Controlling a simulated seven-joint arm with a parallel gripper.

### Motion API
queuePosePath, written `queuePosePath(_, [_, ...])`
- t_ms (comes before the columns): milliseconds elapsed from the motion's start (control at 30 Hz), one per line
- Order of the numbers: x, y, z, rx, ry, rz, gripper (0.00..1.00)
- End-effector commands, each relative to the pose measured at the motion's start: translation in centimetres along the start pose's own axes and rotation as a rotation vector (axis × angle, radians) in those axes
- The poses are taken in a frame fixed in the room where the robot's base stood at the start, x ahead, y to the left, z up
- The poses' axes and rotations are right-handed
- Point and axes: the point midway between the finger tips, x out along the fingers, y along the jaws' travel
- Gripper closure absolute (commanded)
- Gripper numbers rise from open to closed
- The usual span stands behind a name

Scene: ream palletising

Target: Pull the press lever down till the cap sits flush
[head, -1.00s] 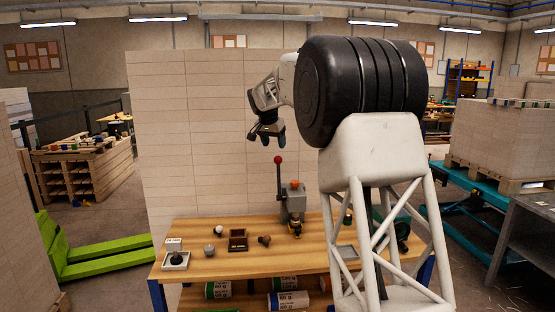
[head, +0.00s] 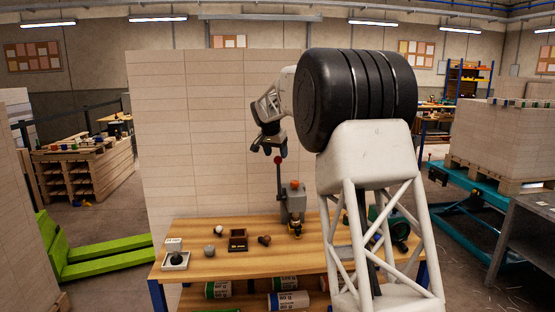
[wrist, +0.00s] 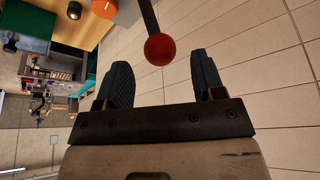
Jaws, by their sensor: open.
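The press (head: 293,203) stands upright on the wooden bench, a grey body with an orange top piece (head: 294,185) and a small yellow part at its foot. Its lever (head: 278,178) rises on the left side and ends in a red ball knob (head: 279,160). My gripper (head: 270,151) is open, just above the knob in the head view. In the wrist view my gripper (wrist: 161,62) shows both dark fingers apart. The red knob (wrist: 159,49) appears between the fingertips there, near their ends, with nothing gripped. I cannot make out the cap's seating from here.
The bench (head: 225,262) also holds a dark wooden box (head: 238,240), a grey ball (head: 209,250), a white ball (head: 219,229) and a joystick box (head: 176,260). A pale panelled wall (head: 200,130) stands behind the bench.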

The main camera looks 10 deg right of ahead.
Motion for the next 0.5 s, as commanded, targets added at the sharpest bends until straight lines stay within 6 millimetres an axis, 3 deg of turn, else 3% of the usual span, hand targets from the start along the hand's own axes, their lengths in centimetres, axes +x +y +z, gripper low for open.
queuePosePath(233, [2.4,0.0,0.0,0.0,0.001,0.0,0.38])
queuePosePath(500, [3.1,0.0,0.0,0.0,0.001,0.0,0.38])
